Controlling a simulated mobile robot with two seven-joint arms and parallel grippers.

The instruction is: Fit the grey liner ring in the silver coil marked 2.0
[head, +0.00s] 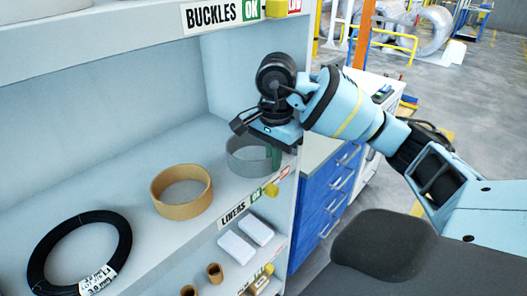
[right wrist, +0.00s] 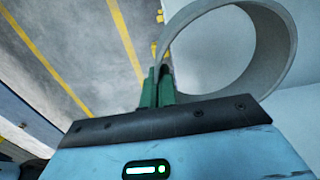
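The grey liner ring (head: 247,157) is at the right end of the liner shelf, beside a cardboard-coloured ring. My right gripper (head: 275,157) is over its right side, pointing down. In the right wrist view the grey ring (right wrist: 287,50) fills the upper right, and the green fingers (right wrist: 157,88) are close together with the ring's thin wall between them. I cannot tell whether the ring still touches the shelf. The silver coil marked 2.0 is not in view. My left gripper is not in view.
A tan ring (head: 182,191) and a black coil (head: 80,250) with a white tag lie on the same shelf (head: 130,150). White boxes (head: 246,238) and small brown rings are on the shelf below. A blue drawer cabinet (head: 325,205) stands just right of the shelf's end panel.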

